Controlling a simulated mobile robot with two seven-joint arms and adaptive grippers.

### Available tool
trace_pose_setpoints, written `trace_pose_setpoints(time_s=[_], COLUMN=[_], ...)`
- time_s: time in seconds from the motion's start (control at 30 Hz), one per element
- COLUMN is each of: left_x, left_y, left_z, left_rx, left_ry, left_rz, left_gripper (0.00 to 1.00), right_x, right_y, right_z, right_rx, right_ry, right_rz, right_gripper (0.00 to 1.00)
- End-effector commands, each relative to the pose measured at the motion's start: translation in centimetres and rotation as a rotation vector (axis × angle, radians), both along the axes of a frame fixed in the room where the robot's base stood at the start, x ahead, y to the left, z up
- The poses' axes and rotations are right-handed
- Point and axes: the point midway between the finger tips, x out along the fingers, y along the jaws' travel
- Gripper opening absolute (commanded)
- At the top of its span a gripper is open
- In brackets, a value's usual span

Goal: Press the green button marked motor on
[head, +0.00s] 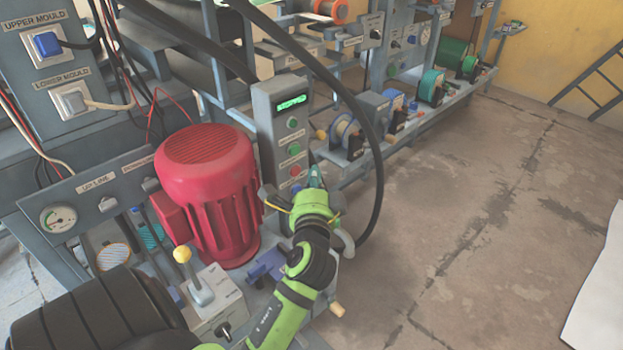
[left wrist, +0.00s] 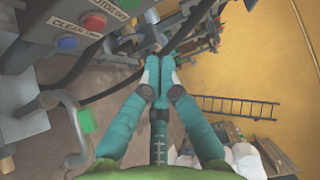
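A grey control box (head: 270,140) with a lit green display stands behind the red motor. Down its front are a green upper button (head: 292,122), a green lower button (head: 294,149) and a red button (head: 296,170); their labels are too small to read in the head view. My left gripper (head: 316,174) is just right of the box's lower part, apart from the green buttons. In the left wrist view its fingers (left wrist: 160,68) are together and empty. My right gripper is out of view.
The red motor (head: 209,190) stands left of my left arm. A black cable (head: 379,170) loops down right of the box. A lever with a yellow knob (head: 182,255) stands in front of the motor.

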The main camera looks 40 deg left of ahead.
Motion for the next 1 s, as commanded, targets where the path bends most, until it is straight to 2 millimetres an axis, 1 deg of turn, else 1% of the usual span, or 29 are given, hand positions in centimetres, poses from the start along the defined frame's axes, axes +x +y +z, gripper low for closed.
trace_pose_setpoints(time_s=[0.03, 0.17, 0.3, 0.4, 0.5, 0.6, 1.0], left_x=[0.9, 3.1, 5.1, 5.0, 5.1, 5.1, 5.1], left_y=[0.9, 2.8, 4.6, 6.2, 7.3, 7.8, 8.1], left_z=[0.1, 0.0, 0.0, 0.0, -0.1, -0.1, 0.0], left_rx=[0.004, 0.003, 0.002, 0.003, 0.002, 0.0, -0.001], left_ry=[-0.002, -0.002, -0.001, 0.001, 0.001, 0.001, 0.002], left_rz=[0.002, 0.003, 0.003, 0.002, 0.0, 0.0, -0.001], left_gripper=[0.0, 0.0, 0.0, 0.0, 0.0, 0.0, 0.0], right_x=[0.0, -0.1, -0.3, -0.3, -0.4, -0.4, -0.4], right_y=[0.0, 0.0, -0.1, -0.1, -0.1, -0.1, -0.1], right_z=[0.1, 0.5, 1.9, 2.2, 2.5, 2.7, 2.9], right_rx=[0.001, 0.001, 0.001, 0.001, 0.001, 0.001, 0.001], right_ry=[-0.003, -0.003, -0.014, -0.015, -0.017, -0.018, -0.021], right_rz=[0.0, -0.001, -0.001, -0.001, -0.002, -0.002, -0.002], right_gripper=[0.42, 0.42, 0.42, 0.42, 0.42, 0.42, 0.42])
